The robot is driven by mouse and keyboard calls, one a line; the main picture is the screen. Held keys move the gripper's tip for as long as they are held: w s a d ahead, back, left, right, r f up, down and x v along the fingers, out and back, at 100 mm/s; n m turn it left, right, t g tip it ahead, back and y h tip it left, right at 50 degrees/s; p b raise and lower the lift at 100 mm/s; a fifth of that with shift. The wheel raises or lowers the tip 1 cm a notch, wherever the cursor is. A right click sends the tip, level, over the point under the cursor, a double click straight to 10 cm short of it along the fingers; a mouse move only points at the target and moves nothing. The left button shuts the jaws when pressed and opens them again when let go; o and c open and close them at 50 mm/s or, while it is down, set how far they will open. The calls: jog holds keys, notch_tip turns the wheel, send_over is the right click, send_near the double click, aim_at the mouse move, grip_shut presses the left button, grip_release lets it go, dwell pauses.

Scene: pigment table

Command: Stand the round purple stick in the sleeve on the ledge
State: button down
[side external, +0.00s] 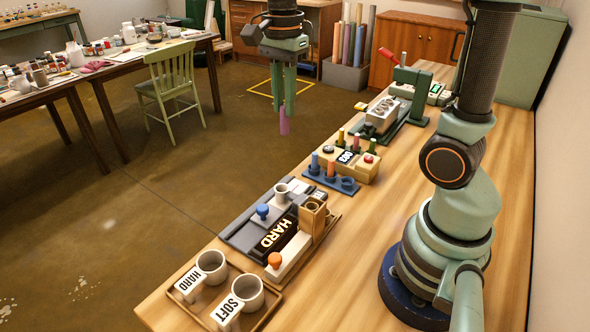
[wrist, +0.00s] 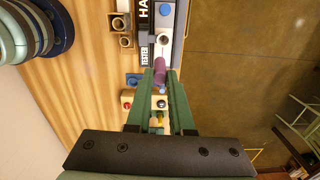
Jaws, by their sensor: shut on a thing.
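My gripper (side external: 284,108) is shut on the round purple stick (side external: 284,126), which hangs upright below the fingers, high and clear of the bench. In the wrist view the purple stick (wrist: 160,68) shows between the fingertips of my gripper (wrist: 160,76). A wooden square holder with a round opening (side external: 313,207) stands at the right end of the HARD tester. A pale round cup-like sleeve (side external: 282,193) stands on the tester's grey back ledge (side external: 243,232). I cannot tell for certain which of these is the sleeve meant.
The tester has a blue knob (side external: 262,211) and an orange knob (side external: 275,260). A blue rack (side external: 331,180) with short pegs and a button box (side external: 347,164) stand beyond it. A tray (side external: 261,318) with mugs labelled HARD and SOFT is in front.

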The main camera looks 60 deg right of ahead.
jog(key=s+f, duration=0.5)
jog(key=f, duration=0.3)
jog(key=s+f, duration=0.5)
jog(key=f, duration=0.3)
jog(key=shift+d, duration=0.4)
jog(key=shift+w+f, duration=0.1)
jog(key=shift+f, duration=1.3)
dwell(1.3)
jog(key=c, duration=0.7)
grip_release()
jog(key=shift+r, duration=0.1)
jog(key=shift+r, duration=3.95)
